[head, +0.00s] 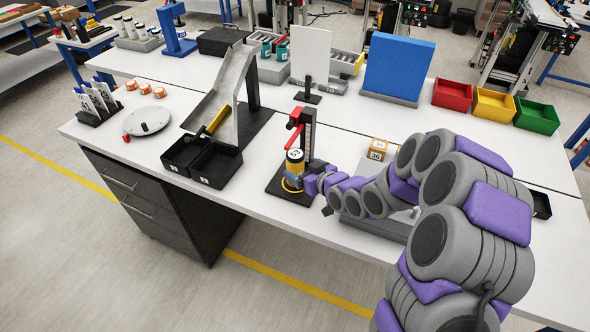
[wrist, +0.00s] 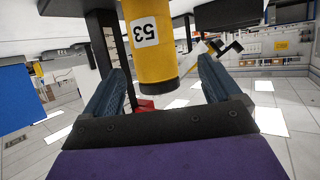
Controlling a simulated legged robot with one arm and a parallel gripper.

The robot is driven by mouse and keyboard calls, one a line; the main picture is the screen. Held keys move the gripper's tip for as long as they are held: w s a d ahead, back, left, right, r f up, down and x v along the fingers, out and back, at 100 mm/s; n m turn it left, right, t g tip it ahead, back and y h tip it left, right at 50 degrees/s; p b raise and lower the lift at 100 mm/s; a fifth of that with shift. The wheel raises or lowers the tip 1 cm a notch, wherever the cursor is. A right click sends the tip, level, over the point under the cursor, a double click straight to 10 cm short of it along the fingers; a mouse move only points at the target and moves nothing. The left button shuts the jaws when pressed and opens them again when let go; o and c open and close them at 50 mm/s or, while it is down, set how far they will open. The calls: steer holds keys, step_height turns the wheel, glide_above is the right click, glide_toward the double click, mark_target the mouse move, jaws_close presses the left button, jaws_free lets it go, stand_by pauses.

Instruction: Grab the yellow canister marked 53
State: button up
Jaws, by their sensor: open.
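The yellow canister (head: 294,163) marked 53 stands upright on a black stand (head: 303,135) with a red lever (head: 295,119), near the front edge of the white table. In the wrist view the canister (wrist: 153,65) appears upside down, with its white 53 label and dark end showing. My gripper (head: 302,180) is beside the canister on its right in the head view. In the wrist view my gripper (wrist: 168,90) is open, with one finger on each side of the canister. A gap shows between the canister and each finger. The canister's far side is hidden.
Black bins (head: 217,165) and a grey chute (head: 222,95) stand to the left. A white panel (head: 310,55) and a blue panel (head: 398,67) stand at the back. Red, yellow and green bins (head: 493,104) are at the far right.

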steer(key=shift+w+r+x, duration=0.15)
steer(key=shift+x, duration=1.35)
steer(key=shift+w+r+x, duration=0.1)
steer(key=shift+w+x, duration=0.05)
steer(key=shift+x, duration=1.35)
steer(key=shift+s+d, duration=0.1)
steer(key=shift+d, duration=0.1)
steer(key=shift+c, duration=0.2)
steer(key=c, duration=1.3)
steer(key=shift+r, duration=0.15)
